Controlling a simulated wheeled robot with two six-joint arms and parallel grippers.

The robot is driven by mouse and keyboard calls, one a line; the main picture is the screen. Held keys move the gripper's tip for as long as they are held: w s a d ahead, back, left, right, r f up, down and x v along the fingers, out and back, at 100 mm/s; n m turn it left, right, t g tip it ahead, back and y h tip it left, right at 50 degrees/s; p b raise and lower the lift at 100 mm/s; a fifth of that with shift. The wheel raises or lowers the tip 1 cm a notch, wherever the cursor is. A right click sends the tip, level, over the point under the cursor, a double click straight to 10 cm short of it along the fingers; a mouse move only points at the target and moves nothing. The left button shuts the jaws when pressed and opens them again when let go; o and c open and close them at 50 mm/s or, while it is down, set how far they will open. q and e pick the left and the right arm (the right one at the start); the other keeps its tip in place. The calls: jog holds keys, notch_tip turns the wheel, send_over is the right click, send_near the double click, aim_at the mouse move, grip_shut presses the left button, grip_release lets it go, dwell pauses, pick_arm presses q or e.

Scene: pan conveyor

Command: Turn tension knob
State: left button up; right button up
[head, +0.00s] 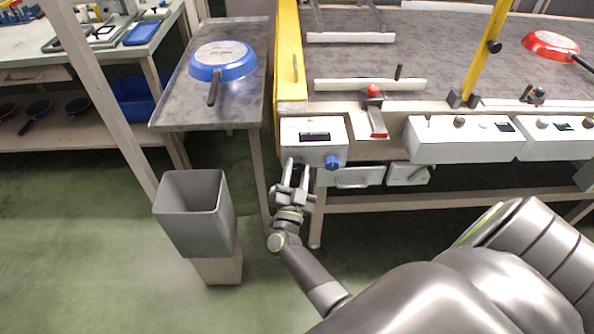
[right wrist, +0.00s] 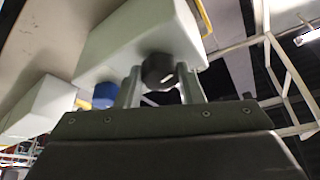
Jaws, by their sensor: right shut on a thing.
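A white control box (head: 314,128) with a dark display stands at the left end of the conveyor's front. A blue knob (head: 332,161) sits on its front face; it also shows in the right wrist view (right wrist: 105,95), left of the fingers and outside them. A black knob (right wrist: 158,70) with a white mark is between the fingers of my right gripper (head: 296,165). The gripper is shut on this black knob, which its fingers mostly hide in the head view. My left gripper is not in view.
A grey bin (head: 195,215) stands left of my right arm. A blue pan (head: 223,61) lies upside down on the side table (head: 178,112). More white boxes (head: 462,148) line the conveyor front to the right. A yellow post (head: 290,60) rises behind the control box.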

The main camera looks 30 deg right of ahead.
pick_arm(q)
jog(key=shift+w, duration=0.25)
pick_arm(e)
jog(key=o, duration=1)
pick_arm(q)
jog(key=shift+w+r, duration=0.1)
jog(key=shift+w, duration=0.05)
